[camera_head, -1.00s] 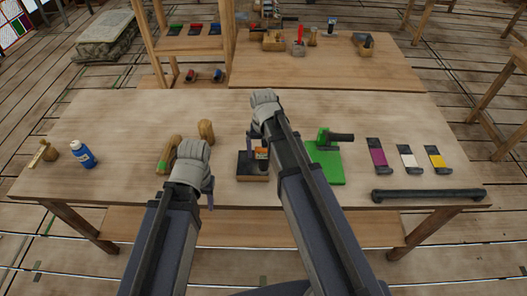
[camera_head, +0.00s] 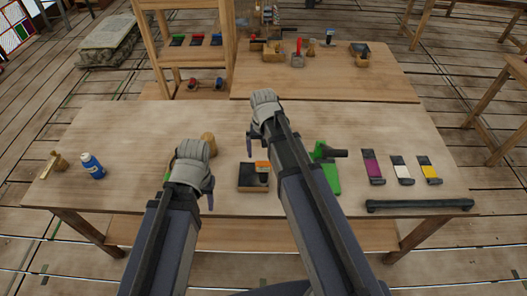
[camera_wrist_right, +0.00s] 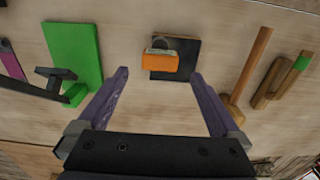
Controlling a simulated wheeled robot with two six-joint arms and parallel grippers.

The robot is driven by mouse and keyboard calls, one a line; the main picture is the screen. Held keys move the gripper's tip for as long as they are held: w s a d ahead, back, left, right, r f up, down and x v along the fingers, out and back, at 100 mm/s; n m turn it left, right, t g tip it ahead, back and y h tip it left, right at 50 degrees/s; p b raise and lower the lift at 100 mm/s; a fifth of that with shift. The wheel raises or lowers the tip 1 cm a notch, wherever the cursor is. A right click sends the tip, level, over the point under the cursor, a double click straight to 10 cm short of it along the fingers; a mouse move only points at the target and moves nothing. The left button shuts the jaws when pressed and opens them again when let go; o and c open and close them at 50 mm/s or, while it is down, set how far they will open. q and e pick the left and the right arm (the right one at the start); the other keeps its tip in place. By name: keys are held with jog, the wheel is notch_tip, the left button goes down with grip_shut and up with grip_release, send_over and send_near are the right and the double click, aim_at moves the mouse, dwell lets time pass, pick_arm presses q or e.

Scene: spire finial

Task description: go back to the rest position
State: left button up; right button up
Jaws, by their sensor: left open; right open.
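My left gripper (camera_head: 206,186) hangs over the front middle of the workbench (camera_head: 110,130), with one purple finger showing beside the grey wrist. My right gripper (camera_head: 252,140) is over the bench middle; in the right wrist view (camera_wrist_right: 160,73) its two purple fingers are spread wide with nothing held between them. Beyond the fingertips in that view, an orange-topped block (camera_wrist_right: 160,60) sits at a black plate (camera_wrist_right: 187,63). Both grippers are open and seem apart from the items. My left forearm and wrist hide part of the wooden tools (camera_head: 209,142).
A green board (camera_head: 331,180) with a dark tool lies right of my right arm. Purple, white and yellow pads (camera_head: 428,170) and a dark bar (camera_head: 420,205) lie farther right. A blue bottle (camera_head: 92,166) stands at left. A second table (camera_head: 320,82) stands behind.

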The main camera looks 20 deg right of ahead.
jog(key=s+a+f+n+b, duration=0.2)
jog(key=s+a+n+b, duration=0.1)
jog(key=s+a, duration=0.2)
jog(key=s+a+f+n+h+b, duration=0.1)
jog(key=s+a+f+n+b, duration=0.2)
jog(key=s, duration=0.6)
jog(key=shift+s+a+f+n, duration=0.2)
jog(key=shift+a+f+n, duration=0.25)
jog(key=shift+a, duration=0.8)
jog(key=shift+r, duration=0.1)
